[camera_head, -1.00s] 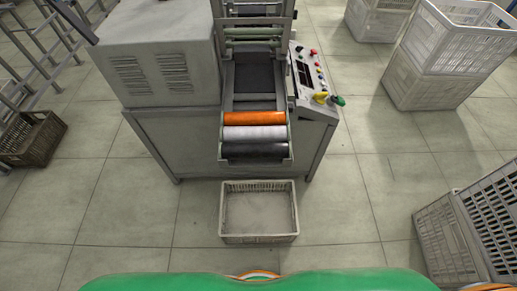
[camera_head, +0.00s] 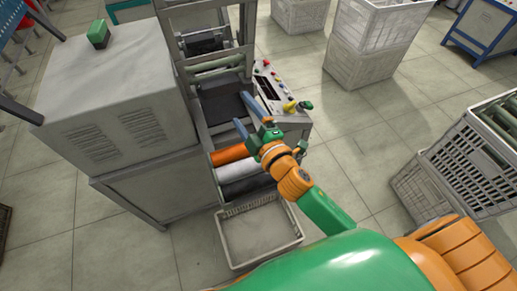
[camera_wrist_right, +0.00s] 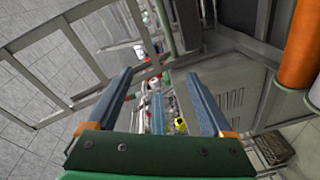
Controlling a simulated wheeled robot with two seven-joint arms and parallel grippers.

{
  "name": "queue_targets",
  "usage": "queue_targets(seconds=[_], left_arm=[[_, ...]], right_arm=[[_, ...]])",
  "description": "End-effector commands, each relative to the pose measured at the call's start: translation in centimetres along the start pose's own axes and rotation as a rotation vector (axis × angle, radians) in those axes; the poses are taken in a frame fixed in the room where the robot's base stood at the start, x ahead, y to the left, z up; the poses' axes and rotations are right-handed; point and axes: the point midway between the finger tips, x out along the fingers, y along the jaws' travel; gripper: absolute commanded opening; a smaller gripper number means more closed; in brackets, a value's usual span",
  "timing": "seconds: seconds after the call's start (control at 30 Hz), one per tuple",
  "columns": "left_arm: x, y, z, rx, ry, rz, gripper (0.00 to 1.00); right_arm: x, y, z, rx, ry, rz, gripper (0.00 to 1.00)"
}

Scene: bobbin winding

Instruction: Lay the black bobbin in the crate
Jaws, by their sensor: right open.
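The black bobbin (camera_head: 247,186) lies at the front end of the machine's rack, nearest the crate, in the head view; its right part is partly covered by my right arm. The empty grey crate (camera_head: 270,257) stands on the floor below the rack. My right gripper (camera_head: 240,108) is open and empty, with its fingers over the rack, beyond the bobbins and apart from the black one. The right wrist view shows both blue-grey fingers spread (camera_wrist_right: 158,74); I cannot make out the black bobbin there. My left gripper is not in view.
An orange bobbin (camera_head: 229,154) and a white bobbin (camera_head: 236,170) lie beside the black one. The control panel (camera_head: 282,90) is right of the rack, close to my right gripper. Stacked white crates (camera_head: 375,62) stand farther right, with clear floor between.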

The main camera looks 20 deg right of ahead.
Motion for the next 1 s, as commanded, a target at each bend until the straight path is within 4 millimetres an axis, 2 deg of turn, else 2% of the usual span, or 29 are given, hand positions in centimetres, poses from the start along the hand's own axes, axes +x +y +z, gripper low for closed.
queue_targets(seconds=[0.03,0.07,0.1,0.13,0.17,0.2,0.23,0.27,0.3,0.33,0.4,0.5,0.53,0.57,0.63,0.77,1.0], left_arm=[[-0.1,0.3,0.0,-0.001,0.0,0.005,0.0],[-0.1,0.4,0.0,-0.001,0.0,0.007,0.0],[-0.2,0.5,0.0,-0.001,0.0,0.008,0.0],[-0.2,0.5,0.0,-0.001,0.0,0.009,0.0],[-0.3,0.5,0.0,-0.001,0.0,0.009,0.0],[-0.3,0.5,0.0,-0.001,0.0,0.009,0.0],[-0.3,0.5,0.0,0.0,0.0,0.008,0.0],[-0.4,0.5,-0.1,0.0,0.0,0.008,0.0],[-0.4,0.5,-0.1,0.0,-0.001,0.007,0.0],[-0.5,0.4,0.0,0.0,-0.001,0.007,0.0],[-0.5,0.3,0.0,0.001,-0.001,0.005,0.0],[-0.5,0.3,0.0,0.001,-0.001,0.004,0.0],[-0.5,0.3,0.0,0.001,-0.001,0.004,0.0],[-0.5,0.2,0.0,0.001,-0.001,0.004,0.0],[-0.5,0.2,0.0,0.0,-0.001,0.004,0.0],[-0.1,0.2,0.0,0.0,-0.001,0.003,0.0],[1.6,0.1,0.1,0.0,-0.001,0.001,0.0]], right_arm=[[1.0,2.3,-4.1,-0.193,0.178,0.094,0.85],[1.0,3.2,-7.1,-0.343,0.311,0.156,0.85],[0.5,3.5,-11.3,-0.569,0.505,0.236,0.85],[-0.5,2.9,-14.2,-0.762,0.667,0.292,0.85],[-1.7,1.4,-16.3,-0.959,0.829,0.334,0.85],[-3.3,-1.5,-17.5,-1.222,1.043,0.363,0.85],[-4.4,-3.9,-17.1,-1.417,1.201,0.361,0.85],[-5.3,-6.2,-15.6,-1.604,1.358,0.335,0.85],[-6.0,-8.5,-12.3,-1.825,1.551,0.264,0.85],[-6.4,-9.6,-9.6,-1.952,1.672,0.192,0.85],[-6.8,-10.1,-3.8,-2.152,1.888,0.008,0.85],[-7.2,-8.9,2.0,-2.286,2.073,-0.228,0.85],[-7.3,-8.6,3.1,-2.304,2.108,-0.281,0.85],[-7.4,-8.2,3.9,2.281,-2.101,0.317,0.85],[-7.6,-7.7,5.1,2.236,-2.083,0.369,0.85],[-7.6,-8.1,5.5,2.223,-2.079,0.381,0.85],[-7.5,-10.6,6.0,2.226,-2.084,0.376,0.85]])
